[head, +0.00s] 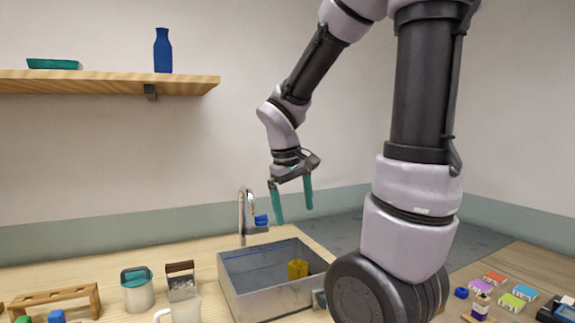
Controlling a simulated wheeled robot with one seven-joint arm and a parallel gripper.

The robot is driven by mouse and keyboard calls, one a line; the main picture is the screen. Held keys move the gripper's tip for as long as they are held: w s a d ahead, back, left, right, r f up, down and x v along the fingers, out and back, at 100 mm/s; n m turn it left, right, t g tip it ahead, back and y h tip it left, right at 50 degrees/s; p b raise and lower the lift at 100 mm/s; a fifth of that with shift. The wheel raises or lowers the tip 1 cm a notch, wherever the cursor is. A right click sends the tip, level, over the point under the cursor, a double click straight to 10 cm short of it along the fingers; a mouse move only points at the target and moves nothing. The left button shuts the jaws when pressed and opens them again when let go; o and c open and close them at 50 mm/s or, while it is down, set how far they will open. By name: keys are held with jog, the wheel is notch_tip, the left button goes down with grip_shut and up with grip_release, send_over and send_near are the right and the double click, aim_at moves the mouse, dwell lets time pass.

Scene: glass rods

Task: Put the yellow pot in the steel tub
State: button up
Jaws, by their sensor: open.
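The yellow pot (298,269) is inside the steel tub (262,299), towards its right side. The tub's front wall hides the pot's lower part, so I cannot tell how it rests on the floor of the tub. The tub is set at the front edge of the wooden counter. My gripper (293,206) is open and empty. Its two green fingers point down, above the back of the tub and well clear of the pot.
A tap (246,216) stands behind the tub, with a blue item (261,220) beside it. Left of the tub are a teal-topped canister (138,290), a caddy (182,281) and a wooden rack (57,299). Colored blocks (494,279) lie on the right table.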

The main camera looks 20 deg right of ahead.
jog(key=s+a+r+m+t+y, duration=0.2)
jog(key=s+r+m, duration=0.1)
jog(key=r, duration=0.3)
jog(key=s+a+r+m+t+y, duration=0.2)
jog(key=s+a+r+m+t, duration=0.1)
jog(key=r, duration=0.3)
jog(key=shift+s+m+t+y, duration=0.3)
jog(key=shift+s, duration=0.45)
